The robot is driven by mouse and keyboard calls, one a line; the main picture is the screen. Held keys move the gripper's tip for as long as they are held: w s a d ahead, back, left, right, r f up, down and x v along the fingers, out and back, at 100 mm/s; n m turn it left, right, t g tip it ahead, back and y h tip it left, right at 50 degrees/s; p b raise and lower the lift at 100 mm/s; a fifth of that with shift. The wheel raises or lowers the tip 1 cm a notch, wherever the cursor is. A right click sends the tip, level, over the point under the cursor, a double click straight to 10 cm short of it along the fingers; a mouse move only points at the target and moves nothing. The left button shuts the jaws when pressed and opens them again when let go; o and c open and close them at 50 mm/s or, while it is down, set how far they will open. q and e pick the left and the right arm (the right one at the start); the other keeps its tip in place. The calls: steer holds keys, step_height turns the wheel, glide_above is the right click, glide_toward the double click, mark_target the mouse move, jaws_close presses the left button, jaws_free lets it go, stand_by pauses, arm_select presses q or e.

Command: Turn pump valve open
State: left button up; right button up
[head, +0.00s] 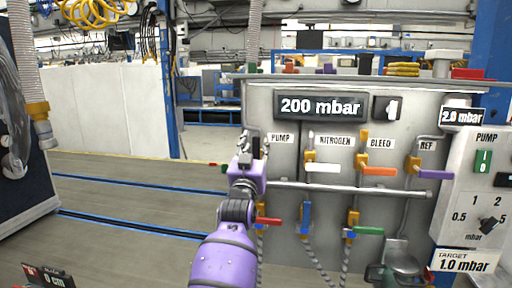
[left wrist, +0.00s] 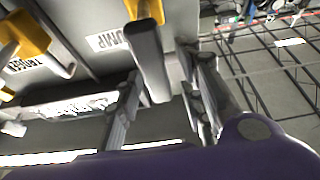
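The pump valve has a dark grey handle (left wrist: 150,62) on a yellow body (left wrist: 148,10) in the left wrist view. In the head view it is mostly hidden behind my left gripper, under the PUMP label (head: 281,138). My left gripper (head: 252,146) is at the left end of the panel, its fingers pointing up. In the left wrist view the fingers (left wrist: 163,82) are apart, and the handle's end lies between them, closer to the left finger. I cannot tell whether either finger touches it. My right gripper is not in view.
The grey panel (head: 262,100) carries a white nitrogen handle (head: 324,168), an orange bleed handle (head: 380,172) and a purple handle (head: 436,174). A horizontal rail (head: 345,190) runs below them. Red (head: 268,221) and green (head: 369,231) handles sit lower. The display (head: 320,106) reads 200 mbar. Floor left is clear.

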arm_select(q)
steer(key=shift+s+a+f, duration=0.1)
steer(key=shift+s+f, duration=0.25)
steer(key=shift+s, duration=0.15)
steer(key=v, duration=1)
steer(key=shift+s, duration=0.45)
